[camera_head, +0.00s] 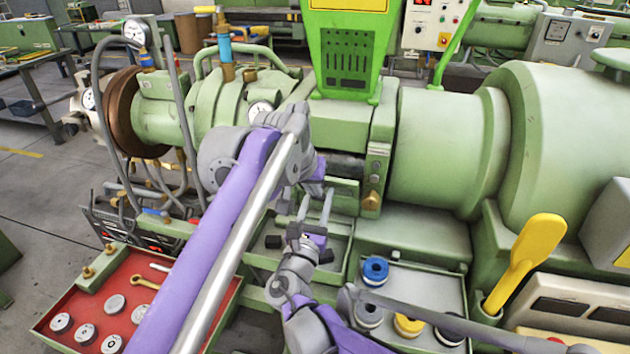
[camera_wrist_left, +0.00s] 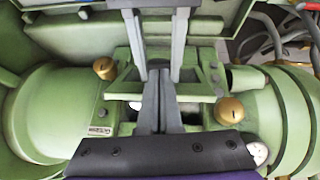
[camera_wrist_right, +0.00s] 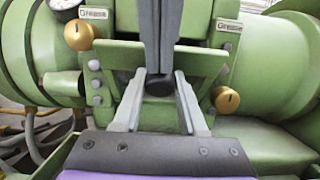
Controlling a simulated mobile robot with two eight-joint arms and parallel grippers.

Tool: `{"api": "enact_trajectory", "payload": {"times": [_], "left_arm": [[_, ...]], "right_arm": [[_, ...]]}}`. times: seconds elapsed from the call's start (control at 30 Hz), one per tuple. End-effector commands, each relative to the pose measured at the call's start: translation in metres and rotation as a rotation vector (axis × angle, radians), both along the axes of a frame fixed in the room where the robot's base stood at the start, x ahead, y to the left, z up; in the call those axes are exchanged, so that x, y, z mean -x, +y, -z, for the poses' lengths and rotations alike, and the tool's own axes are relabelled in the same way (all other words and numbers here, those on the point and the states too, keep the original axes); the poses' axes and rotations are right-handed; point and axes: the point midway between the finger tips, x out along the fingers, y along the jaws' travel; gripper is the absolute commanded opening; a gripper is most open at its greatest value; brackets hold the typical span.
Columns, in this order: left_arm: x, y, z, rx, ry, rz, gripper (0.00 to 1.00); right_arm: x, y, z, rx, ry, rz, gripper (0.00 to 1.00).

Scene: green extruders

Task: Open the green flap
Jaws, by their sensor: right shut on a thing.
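The green flap (camera_head: 345,186) is at the middle of the green extruder, below its green hopper. In the right wrist view the flap (camera_wrist_right: 112,58) lies between two brass knobs, and the left wrist view shows its edge (camera_wrist_left: 197,92). My right gripper (camera_wrist_right: 160,75) has its fingers some way apart, shut on the flap, with a dark round part between them. My left gripper (camera_wrist_left: 158,75) has its fingers together, nothing visible between them, and its tips at the flap area from the opposite side. Its tips are mostly hidden in the head view.
A red tray (camera_head: 65,300) with several round weights stands at lower left. A grey tray (camera_head: 432,290) with coloured rolls is at lower right, near a yellow scoop (camera_head: 527,255).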

Motion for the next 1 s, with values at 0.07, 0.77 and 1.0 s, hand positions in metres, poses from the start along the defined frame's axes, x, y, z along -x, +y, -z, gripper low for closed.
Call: {"api": "enact_trajectory", "payload": {"times": [0.07, 0.77, 1.0], "left_arm": [[0.000, 0.000, 0.004, -0.002, 0.008, 0.001, 0.00], [-0.001, -0.001, 0.003, -0.001, 0.003, 0.000, 0.00], [-0.002, -0.001, 0.003, 0.000, 0.002, 0.001, 0.00]], "right_arm": [[0.000, 0.000, -0.003, 0.006, -0.005, 0.003, 0.00], [0.001, 0.000, -0.002, 0.006, -0.006, 0.002, 0.70], [0.025, 0.009, 0.004, 0.004, -0.006, -0.001, 0.70]]}}
